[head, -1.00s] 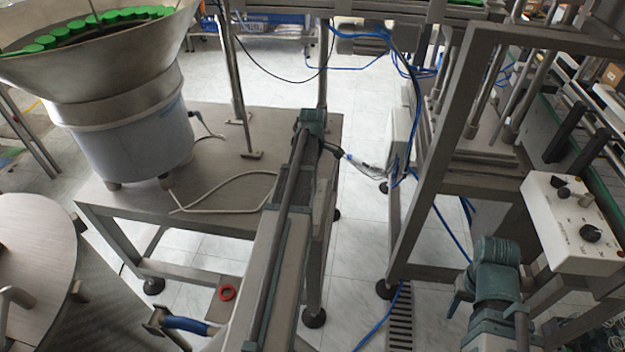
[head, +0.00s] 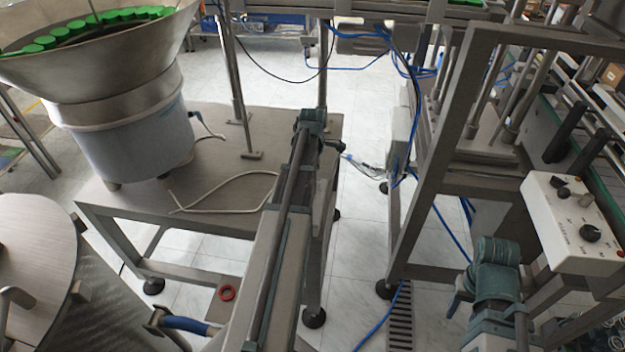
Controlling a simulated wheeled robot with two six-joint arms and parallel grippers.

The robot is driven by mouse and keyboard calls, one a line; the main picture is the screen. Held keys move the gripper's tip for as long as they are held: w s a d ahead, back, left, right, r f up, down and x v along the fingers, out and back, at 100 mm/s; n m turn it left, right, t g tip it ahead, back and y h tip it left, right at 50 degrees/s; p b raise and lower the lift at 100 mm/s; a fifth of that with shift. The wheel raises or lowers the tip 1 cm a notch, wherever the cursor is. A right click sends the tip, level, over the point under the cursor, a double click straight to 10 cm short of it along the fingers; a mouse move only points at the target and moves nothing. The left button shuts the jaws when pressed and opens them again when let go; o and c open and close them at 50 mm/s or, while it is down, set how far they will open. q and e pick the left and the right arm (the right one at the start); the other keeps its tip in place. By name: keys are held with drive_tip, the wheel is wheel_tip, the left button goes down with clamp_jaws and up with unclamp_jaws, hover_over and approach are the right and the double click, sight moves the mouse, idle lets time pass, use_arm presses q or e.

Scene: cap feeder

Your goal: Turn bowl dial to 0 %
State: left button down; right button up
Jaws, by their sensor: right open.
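A white control box (head: 556,225) stands at the right of the head view. A large black dial (head: 591,234) is on its sloping face, with small marks around it. The lettering is too small to read, so I cannot tell the dial's setting. My right gripper (head: 460,297) is at the lower right, left of and below the box, apart from the dial. It is open, seen foreshortened and partly hidden by my arm, and I see nothing in it.
A steel bowl (head: 120,72) with several green caps stands on a metal table (head: 225,150) at the left. A steel frame post (head: 425,160) rises left of the box. A red button (head: 619,253) is on the box's right edge. Blue hoses hang around the frame.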

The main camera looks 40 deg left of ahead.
use_arm(q)
drive_tip(key=c, duration=0.6)
unclamp_jaws()
drive_tip(key=shift+r, duration=0.15)
wheel_tip(320, 180, up, 14)
drive_tip(key=p, duration=1.3)
drive_tip(key=shift+f+p, duration=0.2)
drive_tip(key=shift+p, duration=0.2)
drive_tip(key=shift+d, duration=0.1)
